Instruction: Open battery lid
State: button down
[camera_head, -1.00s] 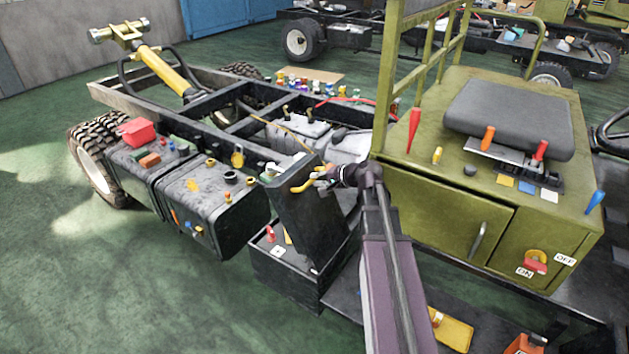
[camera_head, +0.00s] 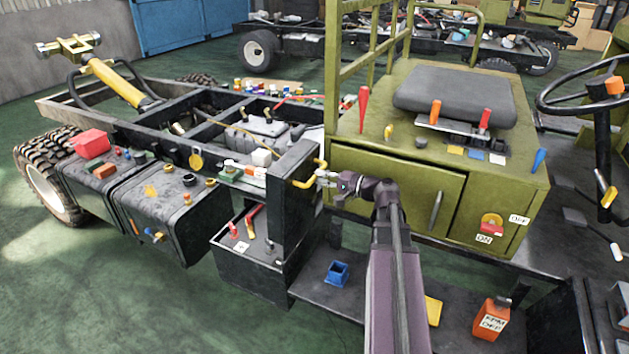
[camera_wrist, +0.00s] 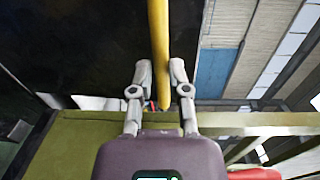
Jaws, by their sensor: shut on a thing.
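The battery lid (camera_head: 289,205) is a dark panel standing roughly upright at the right side of the black battery box (camera_head: 268,277). A yellow handle (camera_head: 303,184) sticks out near the lid's upper right edge. My gripper (camera_head: 322,179) is shut on this handle, reaching it from the right. In the wrist view, the yellow handle (camera_wrist: 158,40) runs between the two fingertips (camera_wrist: 161,72), and the dark lid (camera_wrist: 80,50) fills the left.
The green seat box (camera_head: 390,185) stands close behind and right of my gripper. Black tanks (camera_head: 150,205) sit left of the battery box. Green floor lies open at the front left.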

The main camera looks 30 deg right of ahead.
jog(key=shift+s+d+f, duration=0.1)
jog(key=shift+s+f, duration=0.35)
jog(key=shift+s, duration=0.25)
jog(key=c, duration=0.9)
grip_release()
jog(key=shift+c, duration=0.2)
jog(key=shift+o, duration=1.4)
jog(key=shift+w+f, duration=0.1)
jog(key=shift+w, duration=0.1)
jog(key=shift+d, duration=0.1)
jog(key=shift+w, duration=0.1)
